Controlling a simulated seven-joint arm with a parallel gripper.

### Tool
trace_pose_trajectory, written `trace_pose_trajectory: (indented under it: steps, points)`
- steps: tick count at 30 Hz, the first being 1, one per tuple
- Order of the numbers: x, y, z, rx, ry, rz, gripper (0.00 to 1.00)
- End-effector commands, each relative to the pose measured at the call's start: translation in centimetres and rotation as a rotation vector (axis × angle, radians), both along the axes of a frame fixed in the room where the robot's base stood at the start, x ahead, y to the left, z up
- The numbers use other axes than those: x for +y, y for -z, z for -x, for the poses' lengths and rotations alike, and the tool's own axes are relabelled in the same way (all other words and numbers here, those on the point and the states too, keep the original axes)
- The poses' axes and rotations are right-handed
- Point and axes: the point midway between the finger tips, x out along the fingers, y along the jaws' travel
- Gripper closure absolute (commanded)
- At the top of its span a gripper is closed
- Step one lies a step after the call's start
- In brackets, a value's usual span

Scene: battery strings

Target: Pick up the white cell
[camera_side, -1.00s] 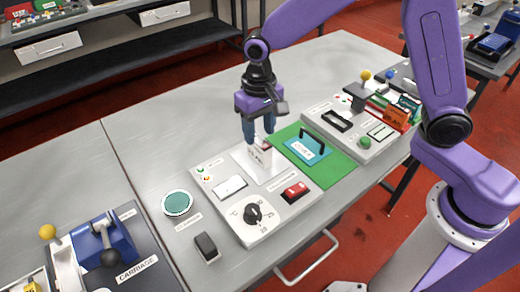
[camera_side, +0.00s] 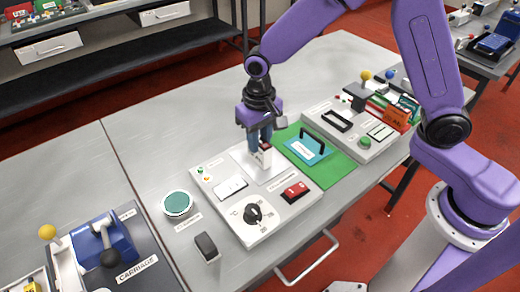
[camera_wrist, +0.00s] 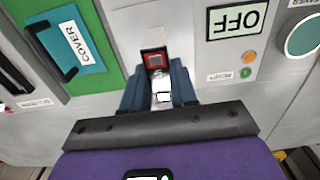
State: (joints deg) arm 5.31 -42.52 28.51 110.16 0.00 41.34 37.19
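The white cell (camera_wrist: 162,88) shows in the wrist view as a small white piece between my two blue fingers, much of it hidden by them. Just beyond it is a pale block with a red, dark-framed face (camera_wrist: 155,60); I cannot tell whether this is part of the cell. In the side view my gripper (camera_side: 260,143) points down at a white upright piece (camera_side: 262,159) on the pale plate (camera_side: 244,156) of the grey panel. In the wrist view the fingers of my gripper (camera_wrist: 158,86) stand apart, one on each side of the cell. Whether they press on it is unclear.
The panel has a black knob (camera_side: 253,214), a red switch (camera_side: 295,191) and an OFF plate (camera_wrist: 236,20). A teal cover with a dark handle (camera_side: 308,148) lies on a green mat (camera_side: 339,165). A round green pad (camera_side: 177,203) sits left.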

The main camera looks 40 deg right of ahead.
Motion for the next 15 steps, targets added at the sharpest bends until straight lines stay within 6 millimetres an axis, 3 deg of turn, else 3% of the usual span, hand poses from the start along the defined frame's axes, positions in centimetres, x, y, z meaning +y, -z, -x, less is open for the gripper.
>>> trace_pose_trajectory:
  steps: [15]
  points:
    - [0.0, -2.4, 0.0, -0.002, 0.0, -0.002, 1.0]
